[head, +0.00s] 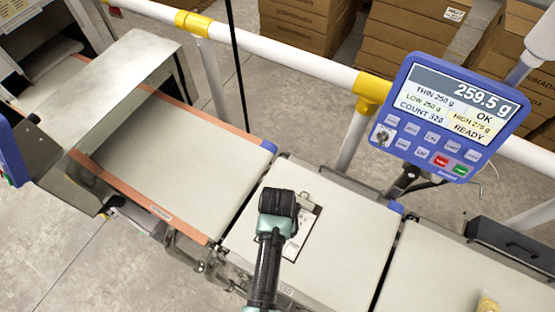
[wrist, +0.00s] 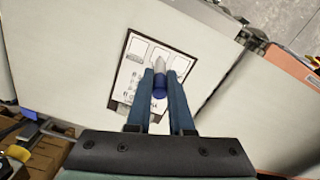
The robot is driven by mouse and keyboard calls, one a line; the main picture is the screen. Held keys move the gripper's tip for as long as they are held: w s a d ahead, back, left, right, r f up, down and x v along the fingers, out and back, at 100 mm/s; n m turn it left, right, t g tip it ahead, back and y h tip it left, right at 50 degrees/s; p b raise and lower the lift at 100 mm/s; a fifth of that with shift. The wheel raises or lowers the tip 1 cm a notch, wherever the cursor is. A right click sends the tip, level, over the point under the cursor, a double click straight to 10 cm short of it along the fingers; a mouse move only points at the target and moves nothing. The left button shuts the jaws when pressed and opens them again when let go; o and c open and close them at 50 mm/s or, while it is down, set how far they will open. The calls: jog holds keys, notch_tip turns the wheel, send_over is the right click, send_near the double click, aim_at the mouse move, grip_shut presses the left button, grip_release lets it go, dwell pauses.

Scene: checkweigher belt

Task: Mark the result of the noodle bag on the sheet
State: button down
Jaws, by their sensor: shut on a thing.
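The sheet (head: 304,228) lies on a dark-edged clipboard on the middle belt, partly hidden by my gripper (head: 278,208). In the wrist view the sheet (wrist: 134,72) shows outlined boxes and small print, too small to read. My gripper (wrist: 162,82) is shut on a pen (wrist: 160,88) with a blue part and a pale end, held over the sheet; contact with the paper cannot be told. The display (head: 452,110) reads 259.5 g, OK, low 250 g, high 275 g. A small yellow pack (head: 488,304), perhaps the noodle bag, is cut off at the lower right.
A metal tunnel (head: 125,85) stands over the left belt (head: 180,145). A white rail (head: 290,60) with yellow joints runs behind the belts, with cardboard boxes (head: 310,20) beyond. A dark box (head: 510,245) sits beside the right belt.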

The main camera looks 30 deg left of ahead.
jog(key=shift+r+p, duration=3.2)
jog(key=shift+r, duration=0.2)
